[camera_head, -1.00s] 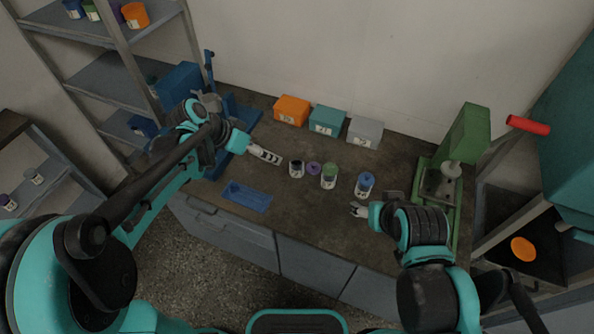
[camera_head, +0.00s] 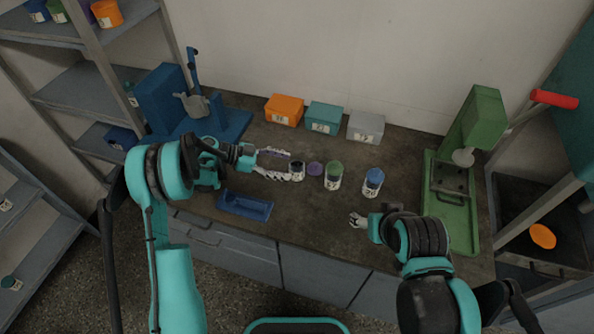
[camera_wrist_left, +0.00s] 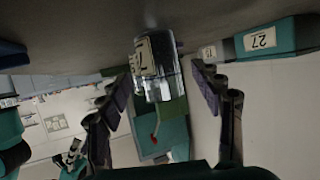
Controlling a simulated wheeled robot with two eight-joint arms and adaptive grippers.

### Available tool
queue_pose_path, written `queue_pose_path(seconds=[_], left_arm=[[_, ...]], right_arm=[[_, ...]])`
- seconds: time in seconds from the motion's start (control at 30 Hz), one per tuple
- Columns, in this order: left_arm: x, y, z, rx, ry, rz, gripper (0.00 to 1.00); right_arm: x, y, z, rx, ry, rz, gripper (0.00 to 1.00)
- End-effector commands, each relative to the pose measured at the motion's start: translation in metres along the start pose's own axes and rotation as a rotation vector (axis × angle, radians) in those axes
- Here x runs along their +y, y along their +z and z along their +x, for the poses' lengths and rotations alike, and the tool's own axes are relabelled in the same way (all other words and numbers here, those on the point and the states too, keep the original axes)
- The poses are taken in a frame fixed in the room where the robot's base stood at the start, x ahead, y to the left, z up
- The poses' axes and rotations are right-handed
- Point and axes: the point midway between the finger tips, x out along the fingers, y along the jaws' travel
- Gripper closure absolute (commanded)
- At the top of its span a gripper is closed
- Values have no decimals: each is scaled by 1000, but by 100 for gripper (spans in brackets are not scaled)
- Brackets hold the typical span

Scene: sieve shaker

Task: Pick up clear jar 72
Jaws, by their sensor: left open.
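A clear jar (camera_head: 298,172) without a lid stands on the bench, with a white label whose number I cannot read for certain in the head view. My left gripper (camera_head: 287,167) is open and level with the jar, its fingertips at the jar's left side. In the left wrist view the jar (camera_wrist_left: 158,70) sits between the two open fingers (camera_wrist_left: 160,88), with a partly visible label and no clear finger contact. A purple lid (camera_head: 315,169) lies just right of the jar. My right gripper (camera_head: 358,220) is near the bench's front; its opening is too small to judge.
A green-lidded jar (camera_head: 333,177) and a blue-lidded jar (camera_head: 373,183) stand to the right. Orange (camera_head: 284,110), teal (camera_head: 324,117) and grey (camera_head: 366,127) boxes line the back. A blue tray (camera_head: 244,204) lies in front; a green machine (camera_head: 455,205) stands at right.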

Motion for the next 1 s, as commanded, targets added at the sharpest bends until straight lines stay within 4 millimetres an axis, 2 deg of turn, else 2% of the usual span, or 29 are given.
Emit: queue_pose_path(seconds=[0.37,0.6,0.63,0.83,0.87,1.0], left_arm=[[1,6,49,-2,1,-1,34],[1,4,53,-2,-1,-3,34],[1,4,53,-2,-1,-3,37],[1,4,53,-2,-1,-3,90],[1,4,53,-2,-1,-3,93],[1,4,53,-2,-1,-3,93]], right_arm=[[0,12,17,0,0,0,36],[0,12,17,0,0,0,36],[0,12,17,0,0,0,36],[0,12,17,0,0,0,36],[0,12,17,0,0,0,36],[0,12,17,0,0,0,36]])
